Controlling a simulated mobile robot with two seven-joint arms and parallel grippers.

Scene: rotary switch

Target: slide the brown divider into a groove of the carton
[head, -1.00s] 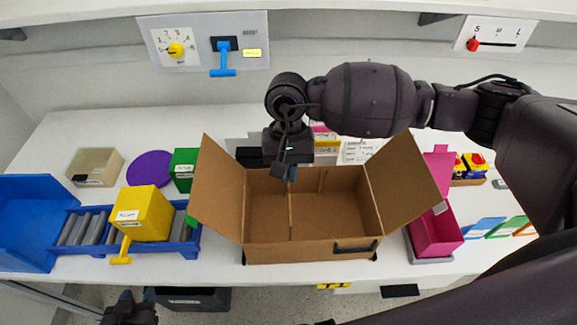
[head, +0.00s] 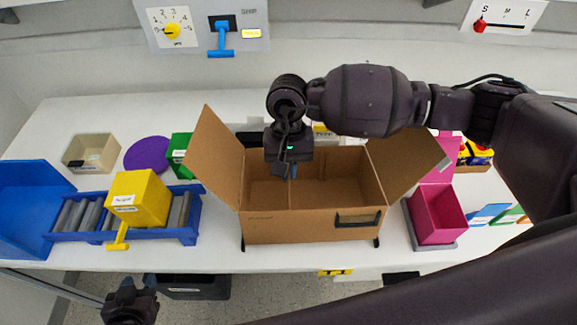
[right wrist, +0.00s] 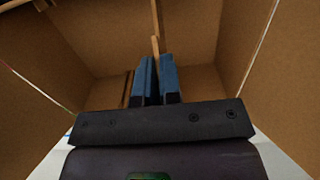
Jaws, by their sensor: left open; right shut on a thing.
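The open brown carton (head: 268,225) stands at the middle of the table's front edge with its side flaps spread. My right gripper (head: 283,171) points down into it from above, near the back wall. In the right wrist view its blue fingers (right wrist: 156,78) are closed on the thin brown divider (right wrist: 155,46), seen edge-on between them. In the head view the divider shows as a thin upright line inside the carton. Whether its edges sit in a groove cannot be told. My left gripper (head: 138,282) is low at the bottom left, off the table, open and empty.
A yellow box (head: 140,198) stands on the blue roller tray (head: 70,236) left of the carton. A pink box (head: 437,215) stands close on its right.

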